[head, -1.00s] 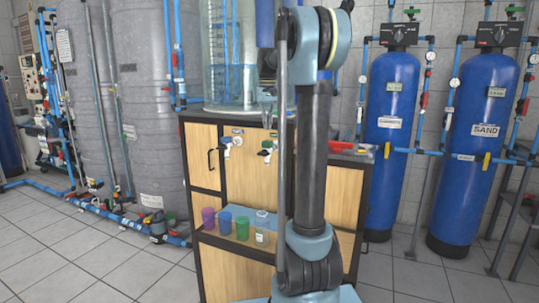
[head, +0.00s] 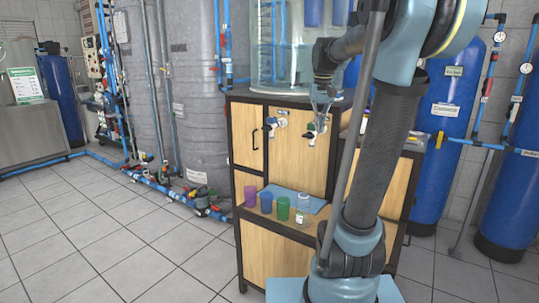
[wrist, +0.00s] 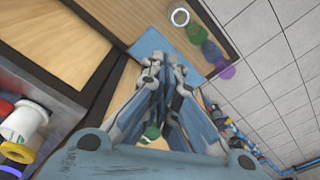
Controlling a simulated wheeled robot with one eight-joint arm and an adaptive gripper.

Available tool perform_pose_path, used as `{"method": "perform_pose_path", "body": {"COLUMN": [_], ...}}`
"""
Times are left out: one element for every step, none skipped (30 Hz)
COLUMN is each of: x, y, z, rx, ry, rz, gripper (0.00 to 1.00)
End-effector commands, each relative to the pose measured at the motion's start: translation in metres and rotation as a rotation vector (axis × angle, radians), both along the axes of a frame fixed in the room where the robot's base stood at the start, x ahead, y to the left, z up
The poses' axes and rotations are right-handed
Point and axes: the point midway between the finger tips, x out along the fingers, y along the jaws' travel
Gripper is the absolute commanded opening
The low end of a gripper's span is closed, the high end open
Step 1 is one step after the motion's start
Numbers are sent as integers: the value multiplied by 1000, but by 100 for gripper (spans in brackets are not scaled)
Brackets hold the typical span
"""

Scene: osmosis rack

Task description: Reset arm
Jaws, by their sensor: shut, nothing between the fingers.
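My arm stands in front of the wooden cabinet (head: 300,150) and folds over at the top. My gripper (head: 321,108) hangs in front of the cabinet's upper right part, just beside the right-hand tap (head: 314,131). In the wrist view my gripper (wrist: 164,82) has its fingers together, with nothing held. It points down toward the shelf with the blue mat (wrist: 150,42).
On the shelf stand a purple cup (head: 250,196), a blue cup (head: 266,202), a green cup (head: 283,208) and a clear jar (head: 303,208). A left tap (head: 278,121) is on the cabinet front. Blue tanks (head: 455,110) stand right. Floor at left (head: 100,220) is open.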

Motion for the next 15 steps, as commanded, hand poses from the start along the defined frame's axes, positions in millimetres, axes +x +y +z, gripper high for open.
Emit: {"method": "perform_pose_path", "body": {"x": [-14, -21, -30, -37, -43, -52, -59, -66, -74, -81, -88, -96, -103, -109, -118], "y": [0, 0, 0, 0, 0, 0, 0, 0, 0, 0, 0, 0, 0, 0, 0], "z": [-7, -11, -17, -21, -25, -31, -35, -40, -46, -51, -56, -63, -68, -73, -81], "rx": [0, -1, -1, -1, -1, 0, -1, -1, -1, -1, -2, -2, -2, -2, -3], "ry": [-5, -8, -12, -15, -19, -23, -27, -30, -34, -37, -40, -44, -47, -51, -55], "rz": [2, 4, 5, 7, 8, 10, 12, 13, 15, 17, 18, 20, 22, 23, 25], "gripper": [0, 0, 0, 0, 0, 0, 0, 0, 0, 0, 0, 0, 0, 0, 0]}}
